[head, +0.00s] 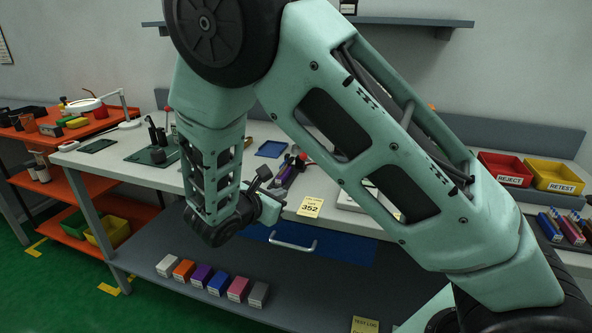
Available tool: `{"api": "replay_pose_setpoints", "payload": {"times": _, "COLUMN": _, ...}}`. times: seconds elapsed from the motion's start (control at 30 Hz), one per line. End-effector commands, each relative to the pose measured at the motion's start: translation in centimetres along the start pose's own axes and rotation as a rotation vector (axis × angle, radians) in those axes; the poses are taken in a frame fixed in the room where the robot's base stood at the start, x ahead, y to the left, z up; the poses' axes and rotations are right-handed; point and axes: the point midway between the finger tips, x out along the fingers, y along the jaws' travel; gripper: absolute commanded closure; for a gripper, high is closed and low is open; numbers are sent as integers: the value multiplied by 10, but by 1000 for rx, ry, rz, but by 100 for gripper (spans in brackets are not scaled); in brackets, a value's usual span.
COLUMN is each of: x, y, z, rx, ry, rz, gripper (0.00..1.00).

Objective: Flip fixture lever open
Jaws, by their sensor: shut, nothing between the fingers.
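My gripper (275,201) is low at the front edge of the grey workbench (335,215), left of the yellow "352" tag. It is shut and empty, seen small and from behind the wrist. I cannot pick out the fixture lever for certain. A dark green plate (136,156) with black upright parts stands on the bench to the left, apart from my gripper. A pale flat thing (346,203) shows partly behind my arm, to the right of the tag. My arm hides much of the middle of the bench.
Hand tools (289,170) lie behind my gripper, near a blue tray (270,149). A drawer handle (293,243) juts below the bench edge. Red REJECT (503,169) and yellow RETEST (555,175) bins stand right. Several coloured boxes (203,275) line the lower shelf. An orange cart (72,185) stands left.

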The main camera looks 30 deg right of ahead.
Motion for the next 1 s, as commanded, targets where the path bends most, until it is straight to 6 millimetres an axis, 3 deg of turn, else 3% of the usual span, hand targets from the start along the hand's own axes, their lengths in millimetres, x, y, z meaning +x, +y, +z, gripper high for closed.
{"api": "replay_pose_setpoints", "payload": {"times": 0.1, "x": 9, "y": 20, "z": 0, "rx": -68, "ry": -84, "rz": 73, "gripper": 100}}
{"api": "replay_pose_setpoints", "payload": {"times": 0.2, "x": 11, "y": 26, "z": 1, "rx": -89, "ry": -109, "rz": 96, "gripper": 100}}
{"api": "replay_pose_setpoints", "payload": {"times": 0.63, "x": 18, "y": 26, "z": 3, "rx": -89, "ry": -109, "rz": 96, "gripper": 100}}
{"api": "replay_pose_setpoints", "payload": {"times": 0.77, "x": 36, "y": 28, "z": 5, "rx": -89, "ry": -110, "rz": 93, "gripper": 100}}
{"api": "replay_pose_setpoints", "payload": {"times": 1.0, "x": 85, "y": 32, "z": 10, "rx": -89, "ry": -109, "rz": 93, "gripper": 100}}
